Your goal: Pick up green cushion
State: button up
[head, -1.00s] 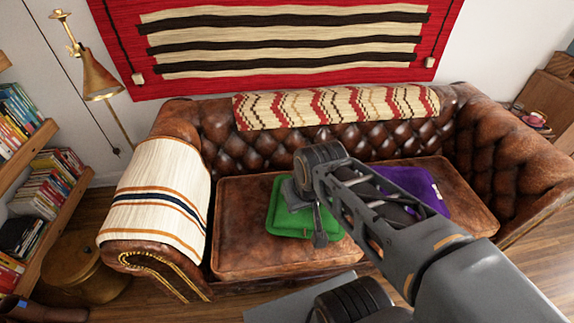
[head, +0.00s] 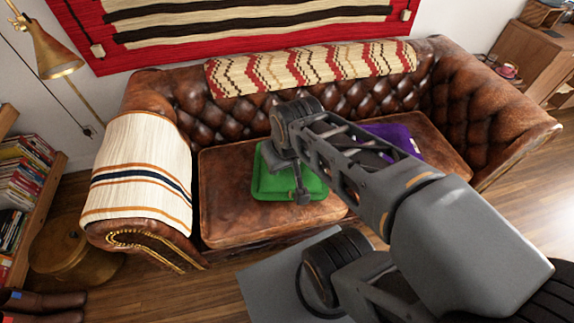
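The green cushion (head: 268,184) lies flat on the seat of the brown leather sofa (head: 228,215), left of the middle. My gripper (head: 297,183) hangs over the cushion's right part, pointing down, and hides some of it. Its fingers are small and dark in this view. I cannot tell whether they are open or shut, or whether they touch the cushion.
A purple cushion (head: 397,134) lies on the seat to the right, partly behind my arm. A striped blanket (head: 138,170) covers the left armrest. A patterned throw (head: 310,68) hangs over the backrest. A brass lamp (head: 50,50) and a round stool (head: 68,250) stand at left.

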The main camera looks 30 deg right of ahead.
aim_at(265, 185)
jog(key=u, duration=1.7)
jog(key=k, duration=0.75)
jog(key=z, duration=1.2)
